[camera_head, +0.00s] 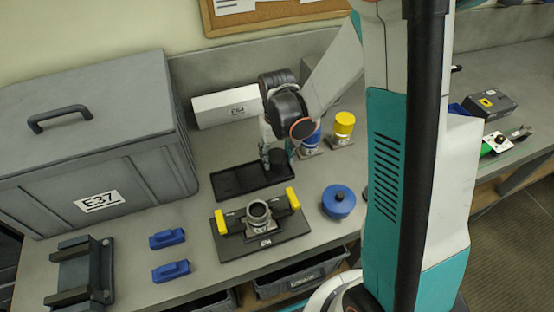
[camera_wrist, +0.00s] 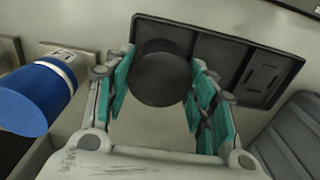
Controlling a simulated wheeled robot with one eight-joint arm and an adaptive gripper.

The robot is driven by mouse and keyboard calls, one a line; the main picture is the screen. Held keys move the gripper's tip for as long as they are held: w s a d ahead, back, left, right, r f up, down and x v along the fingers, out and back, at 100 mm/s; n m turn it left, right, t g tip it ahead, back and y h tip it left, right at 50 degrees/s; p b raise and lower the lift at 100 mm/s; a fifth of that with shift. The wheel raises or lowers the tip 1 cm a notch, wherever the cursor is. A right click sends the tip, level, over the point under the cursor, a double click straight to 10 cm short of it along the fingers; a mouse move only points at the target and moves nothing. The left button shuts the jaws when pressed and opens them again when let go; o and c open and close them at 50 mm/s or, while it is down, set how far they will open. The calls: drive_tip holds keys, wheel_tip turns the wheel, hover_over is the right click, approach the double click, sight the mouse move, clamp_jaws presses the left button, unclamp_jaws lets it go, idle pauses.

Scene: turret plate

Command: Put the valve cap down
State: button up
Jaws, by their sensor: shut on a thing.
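The valve cap is a dark round piece (camera_wrist: 160,78), held between the teal pads of my gripper (camera_wrist: 161,66) in the wrist view. In the head view the cap (camera_head: 279,158) is small and partly hidden by my gripper (camera_head: 277,154). My gripper is shut on it. A black tray (camera_head: 222,186) with compartments lies on the bench under the gripper; in the wrist view the cap overlaps the compartment at the tray's left end (camera_wrist: 138,30). I cannot tell whether the cap touches the tray floor.
A valve body on a black plate (camera_head: 228,243) with yellow clamps stands in front of the tray. A blue round part (camera_head: 339,202) is to its right. A blue cylinder (camera_head: 311,140) and a yellow-topped one (camera_head: 344,125) stand behind. A large grey case (camera_head: 90,150) fills the left.

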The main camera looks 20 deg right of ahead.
sight(277, 155)
drive_tip(key=shift+f, duration=1.1)
drive_tip(key=shift+f+b, duration=0.15)
drive_tip(key=shift+b, duration=0.2)
drive_tip(key=o, duration=1)
wheel_tip(277, 155, up, 12)
drive_tip(key=r+p, duration=0.1)
drive_tip(key=p, duration=0.2)
drive_tip(key=s+r+t, duration=0.2)
drive_tip(key=s+r, duration=0.2)
drive_tip(key=s, duration=0.1)
drive_tip(key=s+r+t, duration=0.2)
drive_tip(key=s+r, duration=0.2)
drive_tip(key=s, duration=0.1)
drive_tip(key=s+r+t, duration=0.3)
drive_tip(key=s+r, duration=0.2)
